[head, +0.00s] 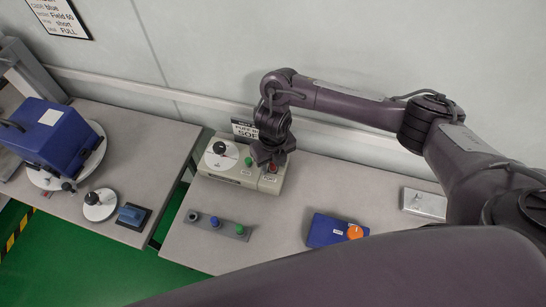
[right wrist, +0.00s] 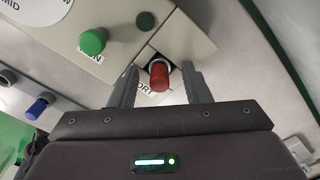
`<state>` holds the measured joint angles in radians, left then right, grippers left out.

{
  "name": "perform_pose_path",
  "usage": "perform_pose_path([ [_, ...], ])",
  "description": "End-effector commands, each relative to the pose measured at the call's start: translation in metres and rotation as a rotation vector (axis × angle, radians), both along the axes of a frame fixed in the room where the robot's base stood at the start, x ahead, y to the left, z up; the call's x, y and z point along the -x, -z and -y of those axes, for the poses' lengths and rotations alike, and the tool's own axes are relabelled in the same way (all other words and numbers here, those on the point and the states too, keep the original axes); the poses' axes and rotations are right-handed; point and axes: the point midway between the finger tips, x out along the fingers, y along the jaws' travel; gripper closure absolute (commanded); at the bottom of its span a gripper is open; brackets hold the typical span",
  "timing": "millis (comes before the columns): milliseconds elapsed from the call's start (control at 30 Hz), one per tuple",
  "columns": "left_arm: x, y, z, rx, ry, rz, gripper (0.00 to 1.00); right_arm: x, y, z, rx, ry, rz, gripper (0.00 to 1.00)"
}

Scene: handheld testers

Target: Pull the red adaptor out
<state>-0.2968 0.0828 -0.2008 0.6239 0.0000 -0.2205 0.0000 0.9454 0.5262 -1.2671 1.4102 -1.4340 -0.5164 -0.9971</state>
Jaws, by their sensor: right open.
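The red adaptor (right wrist: 159,76) sits in a socket on the sloped front of a beige tester, above a label that partly reads "PORT". It also shows as a small red spot in the head view (head: 272,167). My right gripper (right wrist: 160,82) is open, with one finger on each side of the red adaptor; I cannot tell whether either finger touches it. In the head view the right gripper (head: 268,158) is over the right end of the beige tester (head: 232,178). My left gripper is not in view.
A green knob (right wrist: 93,41) is on the tester left of the adaptor. A rack (head: 218,226) with blue and green pieces lies in front. A blue box with an orange dial (head: 328,231) and a grey switch plate (head: 424,203) are to the right. A sign (head: 244,130) stands behind the tester.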

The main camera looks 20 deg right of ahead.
Motion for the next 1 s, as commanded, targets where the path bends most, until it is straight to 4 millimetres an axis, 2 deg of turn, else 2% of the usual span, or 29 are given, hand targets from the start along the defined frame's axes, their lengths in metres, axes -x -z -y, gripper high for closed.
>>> perform_pose_path([
  [100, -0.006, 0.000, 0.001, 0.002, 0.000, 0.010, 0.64, 0.000, 0.002, 0.000, -0.001, 0.000, 0.000, 0.57],
  [267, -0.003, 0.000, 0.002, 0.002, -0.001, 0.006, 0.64, 0.000, 0.002, 0.000, -0.001, -0.001, 0.000, 0.57],
  [600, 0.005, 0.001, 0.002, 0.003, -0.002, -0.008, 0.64, 0.000, 0.002, 0.000, 0.000, -0.001, 0.000, 0.98],
  [633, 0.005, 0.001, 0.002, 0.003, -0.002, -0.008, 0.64, 0.000, 0.002, 0.000, 0.000, -0.001, 0.000, 0.73],
  [767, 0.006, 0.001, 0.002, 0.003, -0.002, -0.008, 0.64, 0.000, 0.002, 0.000, 0.000, -0.001, 0.000, 0.57],
  [1000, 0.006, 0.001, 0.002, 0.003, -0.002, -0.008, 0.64, 0.000, 0.002, 0.000, 0.000, 0.000, 0.000, 0.57],
])
